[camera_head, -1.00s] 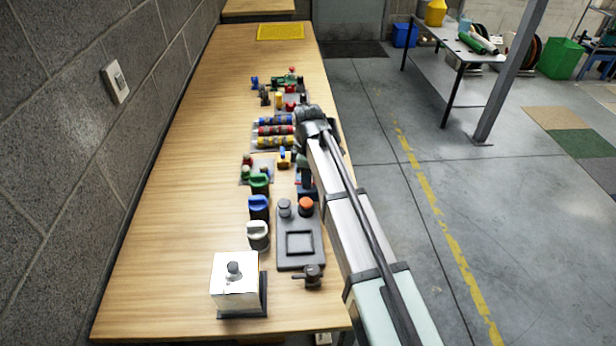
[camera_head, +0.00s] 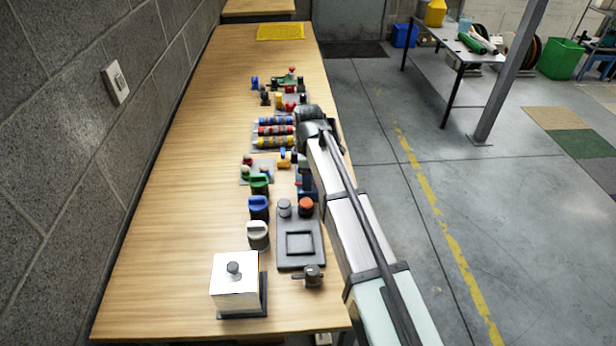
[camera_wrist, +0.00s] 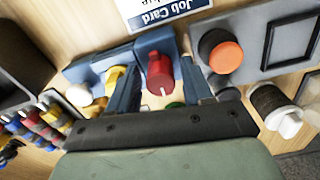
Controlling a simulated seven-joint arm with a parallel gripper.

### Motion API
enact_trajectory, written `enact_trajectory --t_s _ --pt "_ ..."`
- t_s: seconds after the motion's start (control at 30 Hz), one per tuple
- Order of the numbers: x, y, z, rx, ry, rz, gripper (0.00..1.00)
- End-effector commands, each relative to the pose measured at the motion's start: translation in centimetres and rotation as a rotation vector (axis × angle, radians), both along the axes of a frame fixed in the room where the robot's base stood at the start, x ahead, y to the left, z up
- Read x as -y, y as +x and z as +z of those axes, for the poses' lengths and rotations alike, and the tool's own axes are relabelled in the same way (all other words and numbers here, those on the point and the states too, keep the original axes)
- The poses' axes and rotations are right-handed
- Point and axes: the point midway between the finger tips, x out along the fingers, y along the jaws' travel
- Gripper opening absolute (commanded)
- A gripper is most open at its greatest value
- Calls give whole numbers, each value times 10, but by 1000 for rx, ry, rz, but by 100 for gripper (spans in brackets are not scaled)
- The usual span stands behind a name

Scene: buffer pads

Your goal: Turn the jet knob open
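In the wrist view a red knob (camera_wrist: 160,74) with a white line on its edge stands on a blue block (camera_wrist: 165,42). My gripper (camera_wrist: 160,66) has its two fingers apart, one on each side of the red knob. I cannot tell whether either finger touches it. A yellow lever (camera_wrist: 113,78) and a white round knob (camera_wrist: 79,95) sit left of the fingers. No label in view tells which one is the jet knob. In the head view my arm partly hides the blue block (camera_head: 305,193).
A grey panel with an orange button (camera_wrist: 226,55) and a square frame is close at the right of the fingers. Green, blue (camera_head: 258,207) and white (camera_head: 258,234) knobs stand nearby. A white box (camera_head: 236,285) is at the near end. The table's left side is clear.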

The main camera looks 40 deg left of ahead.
Motion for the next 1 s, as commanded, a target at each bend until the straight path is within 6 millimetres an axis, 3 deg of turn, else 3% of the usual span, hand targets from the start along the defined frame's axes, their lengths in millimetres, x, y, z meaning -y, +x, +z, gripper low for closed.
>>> enact_trajectory --t_s 0.3,0.47,1.0 --pt "0 0 0 0 0 -1 57" --pt "0 0 10 1 1 -1 57" --pt "-1 1 102 2 1 -1 57"
